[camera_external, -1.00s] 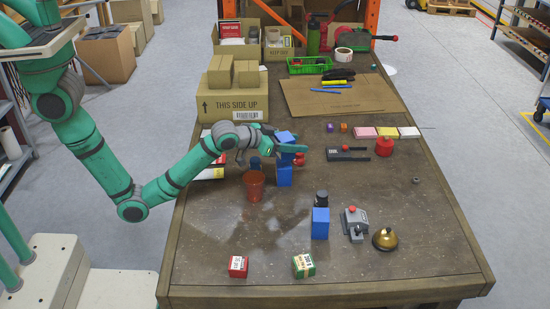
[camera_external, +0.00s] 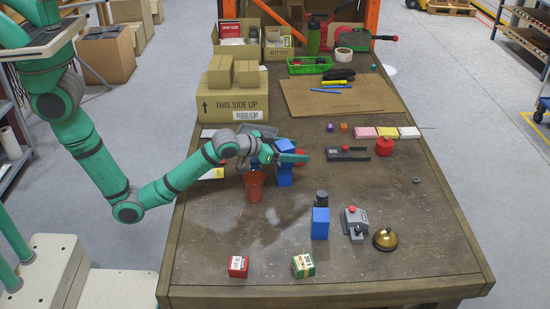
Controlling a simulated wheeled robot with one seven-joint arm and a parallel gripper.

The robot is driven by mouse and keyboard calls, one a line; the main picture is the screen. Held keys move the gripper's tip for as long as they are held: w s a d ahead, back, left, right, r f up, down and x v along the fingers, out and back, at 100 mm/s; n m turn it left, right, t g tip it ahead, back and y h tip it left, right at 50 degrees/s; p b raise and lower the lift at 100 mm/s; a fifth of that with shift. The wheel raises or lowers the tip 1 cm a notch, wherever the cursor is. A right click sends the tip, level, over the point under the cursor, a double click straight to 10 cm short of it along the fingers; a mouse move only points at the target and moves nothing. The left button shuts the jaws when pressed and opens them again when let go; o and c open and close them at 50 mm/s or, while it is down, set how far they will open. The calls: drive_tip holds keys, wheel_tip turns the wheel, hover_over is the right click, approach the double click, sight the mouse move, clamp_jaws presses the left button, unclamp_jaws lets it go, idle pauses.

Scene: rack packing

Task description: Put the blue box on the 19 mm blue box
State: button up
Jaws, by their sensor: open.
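A blue box (camera_external: 285,179) stands upright on the table at the middle, right of a brown-red cup. Another blue box (camera_external: 284,146) shows above it at my gripper (camera_external: 290,158). The gripper is open around or beside this upper box and hides the place where the two blue boxes meet, so I cannot tell whether they touch. A third blue box (camera_external: 320,224) stands upright nearer the front, apart from the gripper. I cannot read which one is the 19 mm box.
The cup (camera_external: 254,187) stands close under my wrist. A black-capped bottle (camera_external: 321,198), a grey device (camera_external: 355,223) and a brass bell (camera_external: 385,239) stand to the right front. A red box (camera_external: 238,266) and a green-white box (camera_external: 304,266) lie in front.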

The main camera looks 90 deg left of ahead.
drive_tip(key=v, duration=1.2)
drive_tip(key=shift+r, duration=0.2)
drive_tip(key=s+d+f+m+h, duration=0.1)
drive_tip(key=s+d+f+h, duration=0.15)
drive_tip(key=d, duration=0.45)
drive_tip(key=s+d+f+h, duration=0.2)
drive_tip(key=s+d+h, duration=0.15)
drive_tip(key=d, duration=0.25)
drive_tip(key=s+d+f+m+h, duration=0.1)
drive_tip(key=s+d+f+h, duration=0.1)
drive_tip(key=s+d, duration=0.35)
drive_tip(key=shift+m+t+y, duration=0.5)
drive_tip(key=shift+t+y, duration=0.2)
drive_tip(key=s+a+f, duration=0.1)
drive_tip(key=s, duration=0.2)
drive_tip(key=s+a+f, duration=0.1)
drive_tip(key=s+f, duration=0.1)
drive_tip(key=s, duration=0.2)
drive_tip(key=s+a+f, duration=0.1)
drive_tip(key=s+f, duration=0.1)
drive_tip(key=s, duration=0.1)
drive_tip(key=shift+s, duration=0.3)
drive_tip(key=s+a+r+m+t+y, duration=0.1)
drive_tip(key=s+a+r, duration=0.1)
drive_tip(key=s, duration=1.2)
drive_tip(key=shift+s+r+m, duration=0.3)
drive_tip(key=shift+s+r, duration=0.1)
drive_tip(key=shift+r, duration=0.1)
idle(0.9)
